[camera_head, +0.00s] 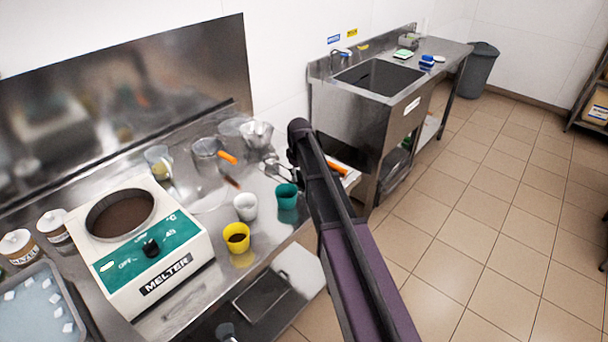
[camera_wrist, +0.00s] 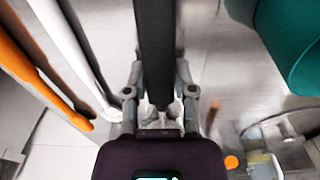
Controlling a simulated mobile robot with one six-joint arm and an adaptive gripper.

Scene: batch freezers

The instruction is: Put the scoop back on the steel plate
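In the wrist view, my gripper (camera_wrist: 158,75) has one finger on each side of a dark bar, which looks like the handle of the scoop (camera_wrist: 155,40). It stays sharp while the background is blurred, so it seems held. The scoop's bowl is not visible. In the head view my arm hides the fingers, near the right end of the steel counter. I cannot make out the steel plate clearly.
A melter (camera_head: 140,245) stands on the counter at left. White (camera_head: 245,207), yellow (camera_head: 237,238) and green (camera_head: 287,196) cups stand left of my arm. Clear jugs (camera_head: 207,152) stand behind. Orange-handled tools (camera_head: 338,168) lie right. A sink (camera_head: 380,77) is beyond.

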